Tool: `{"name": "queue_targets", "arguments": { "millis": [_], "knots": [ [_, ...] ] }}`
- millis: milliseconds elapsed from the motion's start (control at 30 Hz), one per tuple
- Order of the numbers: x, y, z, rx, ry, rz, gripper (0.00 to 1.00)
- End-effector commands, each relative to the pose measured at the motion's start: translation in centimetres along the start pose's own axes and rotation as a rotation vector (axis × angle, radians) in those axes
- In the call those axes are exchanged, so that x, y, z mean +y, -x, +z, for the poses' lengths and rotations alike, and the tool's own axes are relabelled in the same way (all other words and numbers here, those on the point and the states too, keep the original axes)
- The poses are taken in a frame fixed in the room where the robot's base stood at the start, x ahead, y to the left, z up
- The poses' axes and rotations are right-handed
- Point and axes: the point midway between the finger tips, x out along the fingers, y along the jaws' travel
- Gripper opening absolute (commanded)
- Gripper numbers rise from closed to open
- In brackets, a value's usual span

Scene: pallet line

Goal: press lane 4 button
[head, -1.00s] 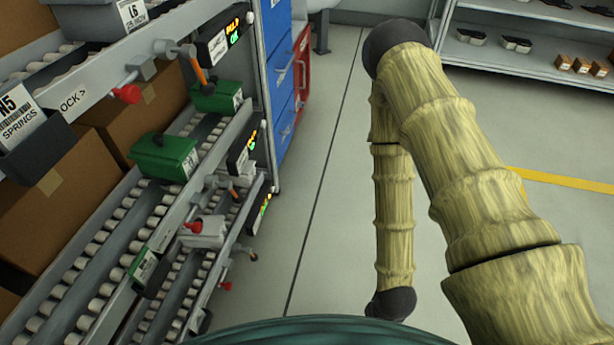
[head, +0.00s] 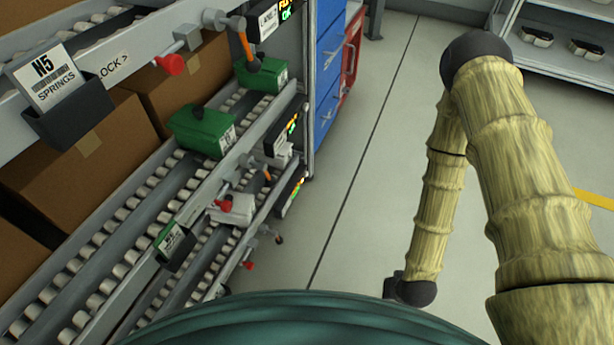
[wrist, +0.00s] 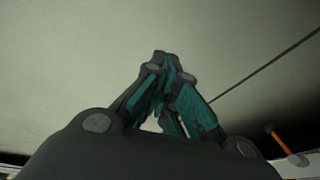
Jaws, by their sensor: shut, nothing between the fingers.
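I cannot pick out a button marked lane 4 in either view. The flow rack at the left of the head view carries small lit panels on its end: an upper panel (head: 268,20), a middle panel (head: 287,129) and a lower panel (head: 290,192). Their lane markings are too small or cut off to read surely. My gripper (wrist: 168,62) shows in the wrist view with its dark, teal-padded fingers shut together and nothing between them. Beyond it is mostly bare pale surface. The gripper is out of the head view, where my arm hangs at the right, apart from the rack.
Green bins (head: 203,130) and cardboard boxes (head: 105,150) sit on the rack. Red-knobbed fittings (head: 170,64) stick out from its rails. A blue drawer cabinet (head: 328,65) stands beyond the rack. Shelving (head: 560,65) is at the back right. Open floor lies between.

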Motion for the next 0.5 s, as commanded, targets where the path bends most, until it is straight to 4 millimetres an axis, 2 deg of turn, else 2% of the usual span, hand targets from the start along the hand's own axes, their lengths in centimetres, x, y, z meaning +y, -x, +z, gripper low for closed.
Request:
{"name": "queue_targets", "arguments": {
  "millis": [33, 200, 400, 500],
  "knots": [
    [-0.6, -2.1, -1.9, 0.058, -0.004, -0.02, 0.0],
    [-3.0, -7.2, -9.0, 0.271, -0.028, -0.109, 0.0],
    [-6.7, -11.7, -17.9, 0.537, -0.064, -0.256, 0.0],
    [-9.0, -13.2, -22.4, 0.681, -0.085, -0.354, 0.0]
  ]
}}
